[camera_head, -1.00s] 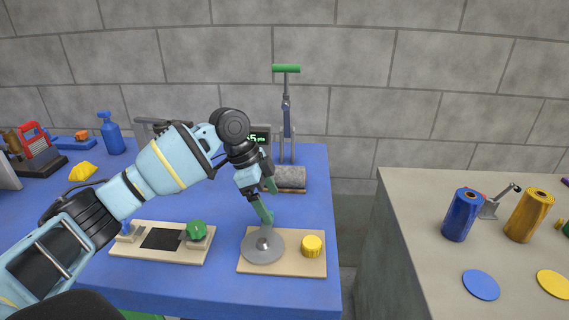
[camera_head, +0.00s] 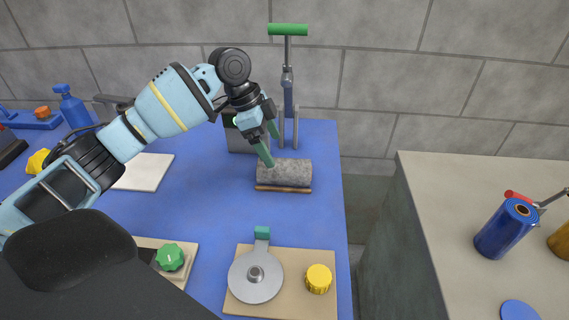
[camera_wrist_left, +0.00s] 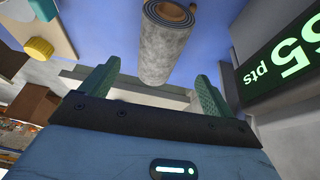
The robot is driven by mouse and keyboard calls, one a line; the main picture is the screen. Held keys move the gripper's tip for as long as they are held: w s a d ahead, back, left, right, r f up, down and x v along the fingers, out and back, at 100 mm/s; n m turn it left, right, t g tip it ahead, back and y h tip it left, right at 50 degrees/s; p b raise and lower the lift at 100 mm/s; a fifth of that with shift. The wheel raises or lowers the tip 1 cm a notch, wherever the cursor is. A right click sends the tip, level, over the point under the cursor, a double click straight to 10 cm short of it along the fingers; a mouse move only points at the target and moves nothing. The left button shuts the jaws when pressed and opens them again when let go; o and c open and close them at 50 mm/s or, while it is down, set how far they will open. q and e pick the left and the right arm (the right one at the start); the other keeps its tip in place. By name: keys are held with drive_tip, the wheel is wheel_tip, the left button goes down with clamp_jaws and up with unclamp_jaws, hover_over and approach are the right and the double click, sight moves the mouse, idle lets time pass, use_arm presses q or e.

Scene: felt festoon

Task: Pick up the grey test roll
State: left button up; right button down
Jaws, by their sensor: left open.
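The grey test roll (camera_head: 284,172) lies on its side on a wooden base (camera_head: 283,189) on the blue table, in front of a stand with a green handle. My left gripper (camera_head: 269,146) is open and empty, just above and beside the roll's left end, its fingers pointing down. In the left wrist view the roll (camera_wrist_left: 167,50) shows between and beyond the two green fingers, with its spiral end toward the top. Contact with the roll is not evident. My right gripper is not in view.
The green-handled stand (camera_head: 288,85) rises behind the roll. A display box (camera_wrist_left: 285,60) stands close to the gripper. A board with a metal disc (camera_head: 256,277) and yellow knob (camera_head: 318,278) lies in front. Blue table (camera_head: 215,215) left of the roll is clear.

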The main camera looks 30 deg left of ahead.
sight(282, 161)
use_arm(q)
drive_tip(key=shift+s+d+f, duration=0.1)
drive_tip(key=shift+d+f, duration=0.1)
drive_tip(key=shift+f, duration=0.05)
drive_tip(key=shift+x, duration=0.85)
drive_tip(key=shift+w+x, duration=0.2)
drive_tip(key=shift+x, duration=2.55)
drive_tip(key=shift+r, duration=0.1)
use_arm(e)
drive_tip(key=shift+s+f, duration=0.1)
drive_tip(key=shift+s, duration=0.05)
use_arm(q)
drive_tip(key=shift+c, duration=0.5)
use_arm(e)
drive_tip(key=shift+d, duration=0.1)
use_arm(q)
drive_tip(key=c, duration=1.2)
drive_tip(key=shift+r, duration=0.1)
